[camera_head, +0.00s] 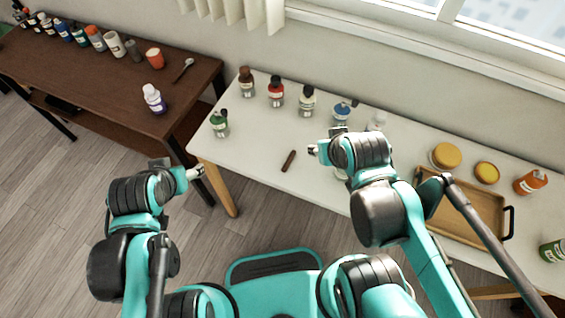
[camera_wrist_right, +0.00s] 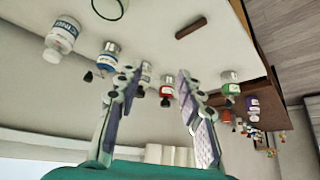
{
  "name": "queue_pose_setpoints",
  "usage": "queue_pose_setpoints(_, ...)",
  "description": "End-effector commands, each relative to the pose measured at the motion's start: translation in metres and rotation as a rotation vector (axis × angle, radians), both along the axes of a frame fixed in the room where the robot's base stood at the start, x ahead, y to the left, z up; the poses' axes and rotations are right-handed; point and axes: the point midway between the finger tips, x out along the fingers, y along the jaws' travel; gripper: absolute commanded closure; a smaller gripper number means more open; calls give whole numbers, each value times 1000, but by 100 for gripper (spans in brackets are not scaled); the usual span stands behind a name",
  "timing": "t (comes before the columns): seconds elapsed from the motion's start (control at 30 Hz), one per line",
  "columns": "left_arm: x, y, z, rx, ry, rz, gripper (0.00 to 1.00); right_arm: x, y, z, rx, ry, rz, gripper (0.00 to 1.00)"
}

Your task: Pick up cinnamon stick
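The cinnamon stick (camera_head: 288,160) is a short dark brown stick lying flat on the white table, near its front edge. It also shows in the right wrist view (camera_wrist_right: 190,28), beyond the fingertips. My right gripper (camera_head: 313,150) is above the table to the right of the stick and apart from it. In the right wrist view its two fingers (camera_wrist_right: 155,82) are spread, with nothing between them. My left gripper (camera_head: 198,172) is off the left end of the white table, away from the stick; its fingers are too small to read.
The white table (camera_head: 250,142) carries several bottles along its back, including a green one (camera_head: 219,124) at the left. A wooden tray (camera_head: 470,212) stands at the right. A brown table (camera_head: 100,85) with several bottles is at the left. The tabletop around the stick is clear.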

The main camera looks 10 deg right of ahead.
Motion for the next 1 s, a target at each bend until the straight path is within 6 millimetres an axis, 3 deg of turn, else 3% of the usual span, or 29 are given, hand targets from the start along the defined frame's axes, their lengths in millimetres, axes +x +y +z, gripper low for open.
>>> queue_pose_setpoints(0.03,0,0,-14,0,0,0,33,2,1,-14,4,7,-4,62)
queue_pose_setpoints(0.23,0,0,-47,0,0,0,33,12,5,-50,41,64,-52,62)
queue_pose_setpoints(0.37,0,0,-51,0,0,0,33,23,10,-61,78,130,-110,62)
queue_pose_setpoints(0.57,0,0,-37,0,0,0,33,45,20,-65,132,252,-226,62)
queue_pose_setpoints(0.73,0,0,-12,0,0,0,33,66,32,-70,169,385,-365,62)
queue_pose_setpoints(1.0,0,0,13,0,0,0,33,85,48,-93,182,545,-559,62)
